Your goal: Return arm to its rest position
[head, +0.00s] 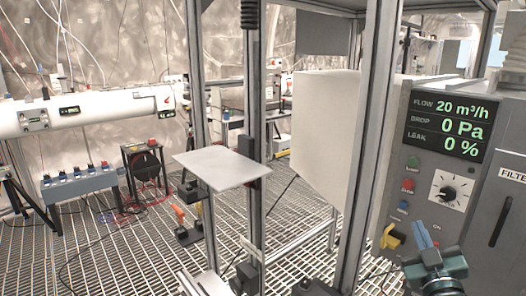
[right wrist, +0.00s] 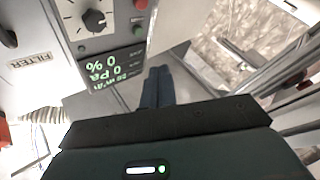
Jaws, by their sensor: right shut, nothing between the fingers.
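My right gripper (head: 420,232) is at the lower right of the head view, in front of the grey control panel (head: 395,165). Its blue fingers are together and hold nothing. In the right wrist view the shut fingers (right wrist: 157,85) point toward a pale surface, with the panel's display upside down to their left. A yellow handle (head: 392,237) on the panel is just left of the fingers in the head view; I cannot tell whether they touch. My left gripper is not in view.
The display (head: 447,127) reads flow 20 m³/h, drop 0 Pa, leak 0 %. A black knob (head: 446,193) and coloured buttons sit below it. Metal posts (head: 368,150) and a white panel (head: 322,125) stand left of it. A small grey plate (head: 222,168) is further left.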

